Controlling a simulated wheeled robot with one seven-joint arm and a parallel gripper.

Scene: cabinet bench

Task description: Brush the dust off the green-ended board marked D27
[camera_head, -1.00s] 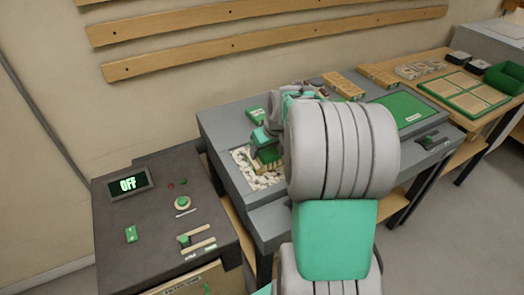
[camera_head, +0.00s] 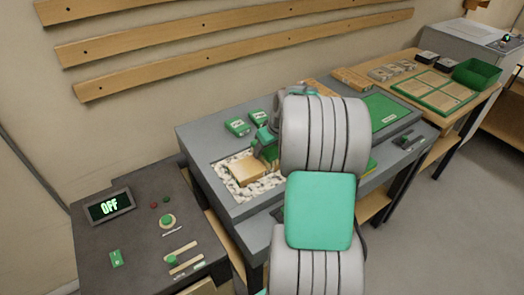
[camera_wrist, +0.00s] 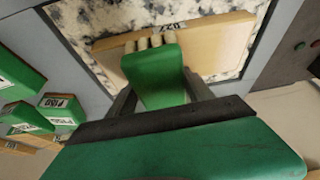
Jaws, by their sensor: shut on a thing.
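The pale wooden board (camera_head: 246,169) lies in a tray of white, dark-speckled material (camera_head: 222,170). It also shows in the wrist view (camera_wrist: 215,42), with an upside-down label (camera_wrist: 167,28) that seems to read D27. I cannot make out its green end. My gripper (camera_wrist: 160,88) is shut on a green brush (camera_wrist: 155,72). The brush's pale bristles (camera_wrist: 140,45) are over the board's near edge, beside the label; I cannot tell whether they touch. In the head view the green brush (camera_head: 268,150) is at the board's right, partly hidden by my arm.
A dark console (camera_head: 140,235) with an OFF display (camera_head: 110,207) stands at left. A green mat (camera_head: 385,110), wooden blocks (camera_head: 350,79) and a green bin (camera_head: 477,73) are to the right.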

